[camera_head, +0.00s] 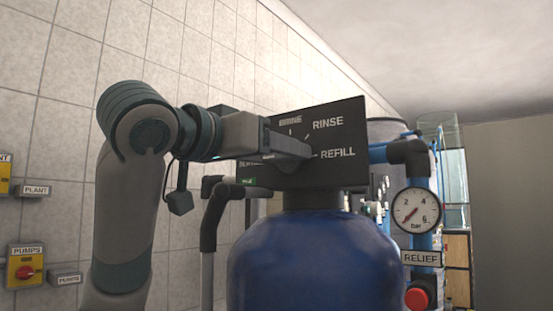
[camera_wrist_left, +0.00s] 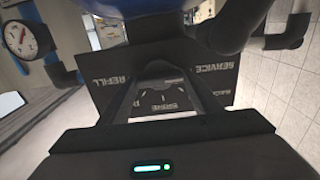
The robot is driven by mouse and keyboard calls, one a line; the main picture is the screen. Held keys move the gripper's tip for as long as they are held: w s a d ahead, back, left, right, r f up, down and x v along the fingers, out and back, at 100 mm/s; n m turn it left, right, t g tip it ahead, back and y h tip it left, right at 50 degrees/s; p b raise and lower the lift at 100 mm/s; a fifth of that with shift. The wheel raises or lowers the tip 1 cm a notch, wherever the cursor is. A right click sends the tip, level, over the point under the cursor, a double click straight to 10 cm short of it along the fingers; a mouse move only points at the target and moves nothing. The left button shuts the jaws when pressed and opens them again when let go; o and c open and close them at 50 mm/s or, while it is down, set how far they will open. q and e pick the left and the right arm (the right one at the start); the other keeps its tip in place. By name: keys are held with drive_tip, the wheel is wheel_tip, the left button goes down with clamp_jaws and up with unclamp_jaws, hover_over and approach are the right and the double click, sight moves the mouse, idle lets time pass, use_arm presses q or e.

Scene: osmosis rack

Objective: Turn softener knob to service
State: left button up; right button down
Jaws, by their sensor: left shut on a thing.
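The softener's black control box (camera_head: 345,125) sits on top of a blue tank (camera_head: 315,262). Its face reads BRINE, RINSE and REFILL in the head view; a label on its left is partly covered. My left gripper (camera_head: 300,150) reaches in from the left across the middle of the face and hides the knob there. In the left wrist view the softener knob (camera_wrist_left: 163,83) is dark and lies between the fingers of my left gripper (camera_wrist_left: 164,77), which is shut on it. REFILL and SERVICE labels stand either side of it. The knob's exact pointing is unclear. My right gripper is not in view.
A pressure gauge (camera_head: 416,210) and a RELIEF label (camera_head: 422,258) with a red button (camera_head: 416,298) are right of the tank. Grey pipework (camera_head: 212,215) stands close on the left. A PUMPS switch (camera_head: 25,268) is on the tiled wall (camera_head: 60,120).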

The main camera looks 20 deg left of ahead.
use_arm(q)
drive_tip(key=shift+f, duration=0.2)
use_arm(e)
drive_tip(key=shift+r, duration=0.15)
use_arm(q)
drive_tip(key=o, duration=1.1)
drive_tip(key=shift+r, duration=0.1)
drive_tip(key=shift+s, duration=0.15)
drive_tip(key=shift+b+v, duration=1.8)
drive_tip(key=shift+v, duration=6.75)
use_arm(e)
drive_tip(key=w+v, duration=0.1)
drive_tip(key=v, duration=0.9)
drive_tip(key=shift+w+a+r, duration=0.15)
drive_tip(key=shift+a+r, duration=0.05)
